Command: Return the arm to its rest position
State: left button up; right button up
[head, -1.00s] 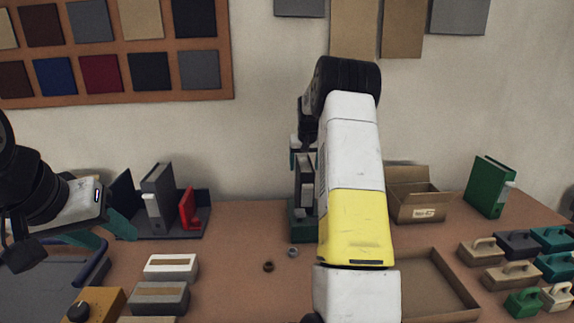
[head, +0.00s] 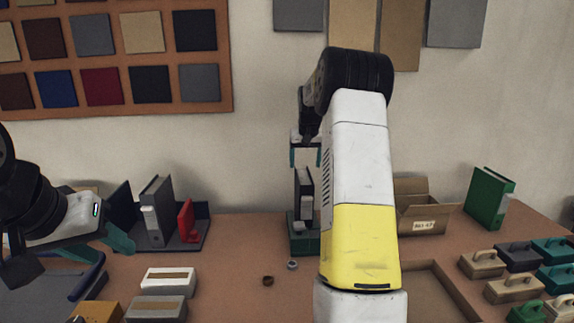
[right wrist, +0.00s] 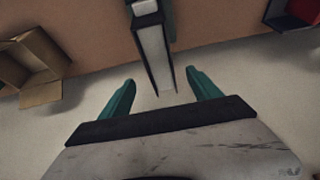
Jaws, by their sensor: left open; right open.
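My left gripper (head: 100,249) is open and empty at the left, above the table's left side.
A grey binder (head: 157,212) and a red item (head: 187,222) stand in a dark organizer at the left. An open cardboard box (head: 420,205) and a green binder (head: 489,198) stand at the right. Several handled blocks (head: 512,287) fill the right front. Two small rings lie mid-table.

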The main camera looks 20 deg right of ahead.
jog(key=s+a+r+n+t+y, duration=0.1)
jog(key=s+a+r, duration=0.45)
jog(key=s, duration=0.35)
jog(key=s+a+r+y, duration=0.1)
jog(key=s+a+r, duration=0.4)
jog(key=s+a, duration=0.3)
jog(key=s+a+f+n, duration=0.1)
jog(key=s+a, duration=0.3)
jog(key=s, duration=0.7)
jog(key=s+a+f+n+y, duration=0.1)
jog(key=s+a+f, duration=0.2)
jog(key=s, duration=0.9)
jog(key=shift+a+t, duration=0.4)
jog(key=shift+a, duration=0.25)
